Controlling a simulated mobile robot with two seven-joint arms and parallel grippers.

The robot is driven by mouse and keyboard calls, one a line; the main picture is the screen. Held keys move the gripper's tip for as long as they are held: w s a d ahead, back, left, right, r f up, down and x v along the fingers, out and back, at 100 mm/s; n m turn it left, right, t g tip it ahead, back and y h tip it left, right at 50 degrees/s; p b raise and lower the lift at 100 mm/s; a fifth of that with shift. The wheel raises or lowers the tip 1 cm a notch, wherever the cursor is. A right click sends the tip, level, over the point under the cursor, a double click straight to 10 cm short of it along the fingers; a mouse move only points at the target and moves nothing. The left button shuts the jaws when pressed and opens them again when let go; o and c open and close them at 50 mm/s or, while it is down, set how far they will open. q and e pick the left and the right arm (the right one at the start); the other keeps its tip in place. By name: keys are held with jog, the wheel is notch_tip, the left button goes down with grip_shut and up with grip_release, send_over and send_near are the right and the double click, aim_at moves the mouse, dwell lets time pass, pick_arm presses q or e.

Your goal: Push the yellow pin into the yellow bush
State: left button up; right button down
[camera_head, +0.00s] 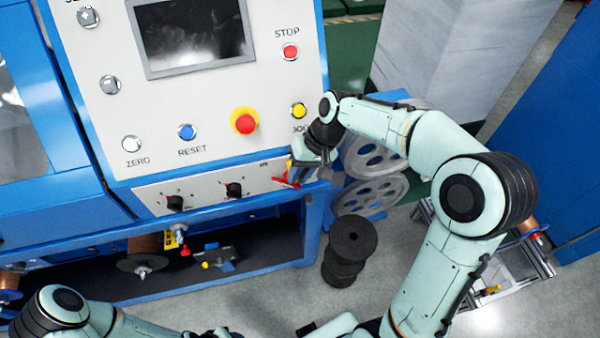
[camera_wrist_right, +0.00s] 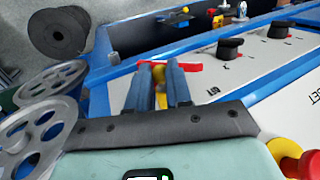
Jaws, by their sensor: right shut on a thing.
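My right gripper (camera_head: 292,174) is at the right end of the lower control panel, in front of the machine's blue corner. In the right wrist view its two fingers (camera_wrist_right: 163,84) are close together around a small yellow piece (camera_wrist_right: 160,72), which looks like the yellow pin. A red part (camera_head: 284,182) lies right beside the fingertips; it also shows in the right wrist view (camera_wrist_right: 188,66). Most of the yellow piece is hidden by the fingers. I cannot make out the yellow bush for sure, nor whether the pin touches it. My left gripper is not visible; only its arm shows at bottom left.
The control panel (camera_head: 215,92) has a red stop button (camera_head: 290,52), a red-yellow knob (camera_head: 244,121) and black dials (camera_head: 233,189). Spoked pulleys (camera_head: 372,197) and stacked black rolls (camera_head: 350,250) stand right of it. A dark shelf (camera_head: 270,245) with small parts lies below.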

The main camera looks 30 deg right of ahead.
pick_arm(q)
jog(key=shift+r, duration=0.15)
pick_arm(e)
jog(key=shift+w+d+r, duration=0.1)
jog(key=shift+w+r, duration=0.05)
jog(key=shift+w, duration=0.1)
dwell(0.4)
jog(key=c, duration=1.1)
grip_release()
jog(key=shift+o, duration=0.7)
jog(key=shift+w, duration=0.1)
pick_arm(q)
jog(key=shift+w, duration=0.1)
pick_arm(e)
jog(key=shift+o, duration=1.2)
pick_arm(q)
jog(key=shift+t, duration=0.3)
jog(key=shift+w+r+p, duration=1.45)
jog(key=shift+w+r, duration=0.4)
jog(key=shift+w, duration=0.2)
pick_arm(e)
jog(key=v, duration=0.8)
jog(key=shift+s+d+r, duration=0.15)
jog(key=shift+s+r, duration=0.1)
jog(key=shift+r, duration=0.1)
